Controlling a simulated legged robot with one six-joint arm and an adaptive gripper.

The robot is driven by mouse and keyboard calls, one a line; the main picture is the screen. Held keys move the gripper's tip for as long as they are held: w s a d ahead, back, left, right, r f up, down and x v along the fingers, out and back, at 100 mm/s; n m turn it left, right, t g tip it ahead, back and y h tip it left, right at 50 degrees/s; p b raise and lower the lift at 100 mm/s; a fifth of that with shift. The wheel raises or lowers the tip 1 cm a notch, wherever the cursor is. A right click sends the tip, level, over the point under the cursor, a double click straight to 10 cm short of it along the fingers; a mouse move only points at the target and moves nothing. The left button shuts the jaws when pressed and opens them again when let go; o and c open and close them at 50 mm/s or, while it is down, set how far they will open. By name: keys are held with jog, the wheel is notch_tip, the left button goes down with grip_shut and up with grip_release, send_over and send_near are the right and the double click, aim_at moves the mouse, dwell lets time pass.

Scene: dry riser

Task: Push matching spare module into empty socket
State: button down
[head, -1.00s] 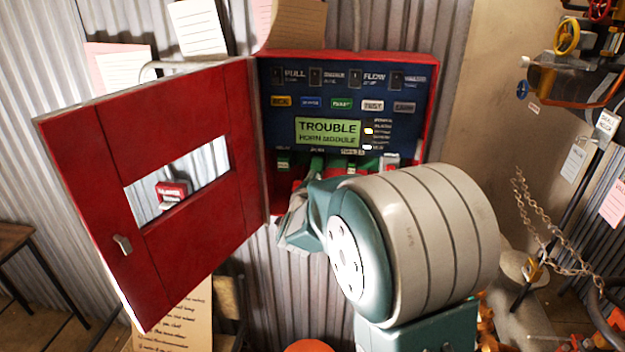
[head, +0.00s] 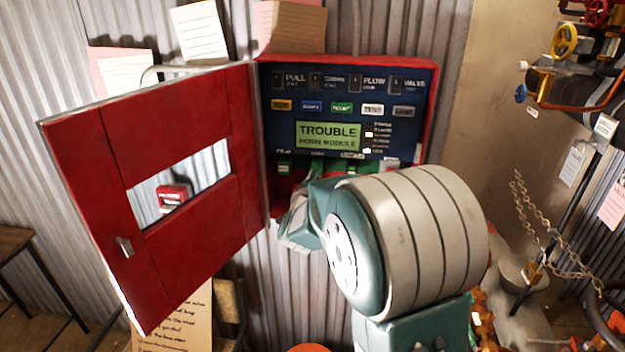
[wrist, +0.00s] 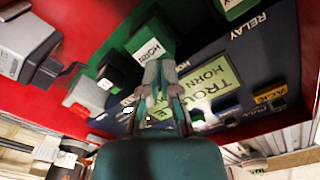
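The open red cabinet shows a trouble display (head: 328,135) reading "TROUBLE HORN MODULE". In the wrist view, a green module labelled HORN (wrist: 148,47) stands just beyond my fingertips. My gripper (wrist: 159,74) has its fingers drawn together, with the tips at or against this module. I cannot tell whether they touch it or how deep it sits. A green module labelled RELAY (wrist: 237,8) is at the upper edge, and a pale grey module (wrist: 86,96) is at left. In the head view my wrist hides the fingertips and much of the module row.
The red cabinet door (head: 185,235) hangs open to the left. A grey box (wrist: 24,45) with a dark plug is at the wrist view's left. Papers (head: 200,32) are above the cabinet. Pipes with valve wheels (head: 564,40) and a chain (head: 540,230) are at right.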

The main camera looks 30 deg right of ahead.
jog(key=shift+w+d+f, duration=0.25)
jog(key=shift+w+d, duration=0.15)
jog(key=shift+d, duration=0.05)
jog(key=shift+w, duration=0.3)
jog(key=shift+s, duration=0.1)
jog(key=s+a+n+g+y, duration=0.3)
jog(key=s+a+n+y, duration=0.7)
jog(key=s+a, duration=0.8)
jog(key=s+d+f+n+g, duration=0.1)
jog(key=s+n+g, duration=0.3)
jog(key=s, duration=1.2)
jog(key=shift+f+g, duration=0.35)
jog(key=shift+g, duration=0.85)
